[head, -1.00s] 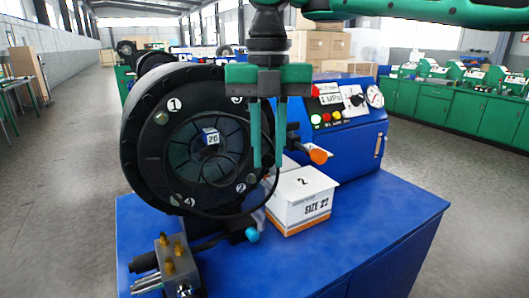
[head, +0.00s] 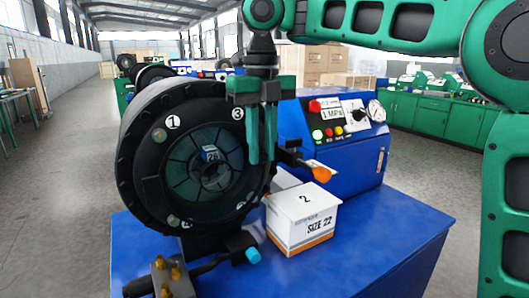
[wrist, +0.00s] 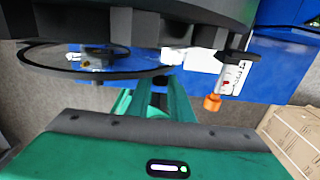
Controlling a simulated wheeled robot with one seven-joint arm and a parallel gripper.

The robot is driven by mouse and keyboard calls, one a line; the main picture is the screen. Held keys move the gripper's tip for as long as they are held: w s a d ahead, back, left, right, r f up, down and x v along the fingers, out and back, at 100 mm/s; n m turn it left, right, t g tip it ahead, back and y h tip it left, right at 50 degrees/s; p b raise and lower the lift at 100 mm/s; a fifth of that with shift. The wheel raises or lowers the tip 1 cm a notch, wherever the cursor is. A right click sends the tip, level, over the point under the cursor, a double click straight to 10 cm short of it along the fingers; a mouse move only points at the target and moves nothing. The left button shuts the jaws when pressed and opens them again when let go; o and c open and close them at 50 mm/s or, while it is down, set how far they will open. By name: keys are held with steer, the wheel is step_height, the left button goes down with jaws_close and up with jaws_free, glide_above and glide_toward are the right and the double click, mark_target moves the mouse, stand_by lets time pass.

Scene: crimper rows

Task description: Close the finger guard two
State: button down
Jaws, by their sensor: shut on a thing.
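The crimper head (head: 130,160) is a thick black ring with numbered marks on its face. The finger guard (head: 190,205), a round clear panel with a dark rim, lies in front of the die opening and looks close to the face. The wrist view shows the guard (wrist: 60,68) edge-on at left, with its right edge by my fingers. My gripper (head: 260,160) points down at the right side of the head, its green fingers close together. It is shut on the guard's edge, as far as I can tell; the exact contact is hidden.
A white box marked 2, SIZE 22 (head: 302,222), stands on the blue bench (head: 370,235) right of the head. An orange-tipped lever (head: 318,173) sticks out near my fingers. A teal-tipped handle (head: 252,255) and a brass-fitted block (head: 165,280) are in front.

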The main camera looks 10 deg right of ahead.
steer(key=shift+w, duration=0.35)
steer(key=shift+w, duration=0.1)
steer(key=c, duration=1.6)
jaws_free()
steer(key=shift+a, duration=0.1)
step_height(320, 180, up, 11)
steer(key=shift+w+f, duration=0.1)
steer(key=shift+f, duration=0.05)
